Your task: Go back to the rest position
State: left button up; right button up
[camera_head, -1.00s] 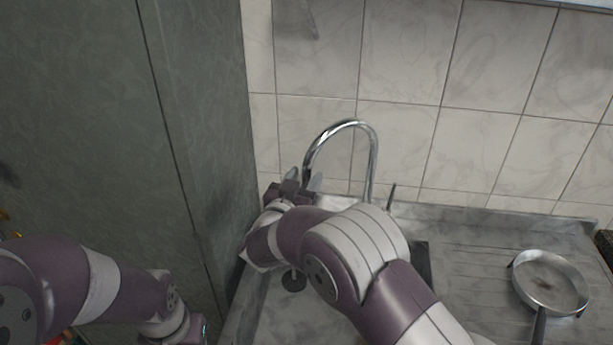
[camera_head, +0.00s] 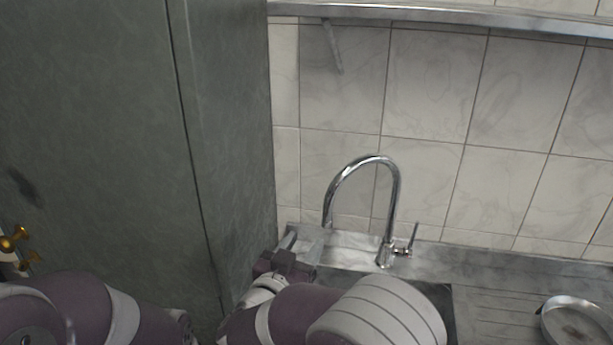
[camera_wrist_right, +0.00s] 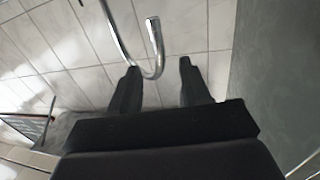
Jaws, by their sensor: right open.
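My right gripper (camera_head: 304,244) is in front of the tiled wall, beside the cabinet's edge and to the left of the faucet in the head view.
A tall green-grey cabinet (camera_head: 100,130) with brass knobs (camera_head: 14,240) stands at the left. A metal shelf (camera_head: 450,18) runs along the upper wall. A pan (camera_head: 575,322) lies on the counter (camera_head: 490,268) at the lower right. My right arm hides much of the sink.

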jog(key=s+a+f+n+g+y, duration=0.2)
jog(key=a+f+n+g+y, duration=0.15)
jog(key=f+y, duration=0.2)
jog(key=s+a+f+n+g+y, duration=0.3)
jog(key=a+f+y, duration=0.1)
jog(key=f+y, duration=0.15)
jog(key=s+d+f+g+h, duration=0.1)
jog(key=s+d+g, duration=0.1)
jog(key=s+d, duration=0.3)
jog(key=s+d+f+m+g+h, duration=0.1)
jog(key=s+d+g, duration=0.2)
jog(key=d, duration=1)
jog(key=s+d+f+g+h, duration=0.1)
jog(key=s+d+g+h, duration=0.1)
jog(key=s+d, duration=0.6)
jog(key=shift+d+g, duration=0.55)
jog(key=shift+g, duration=0.2)
jog(key=shift+m, duration=0.25)
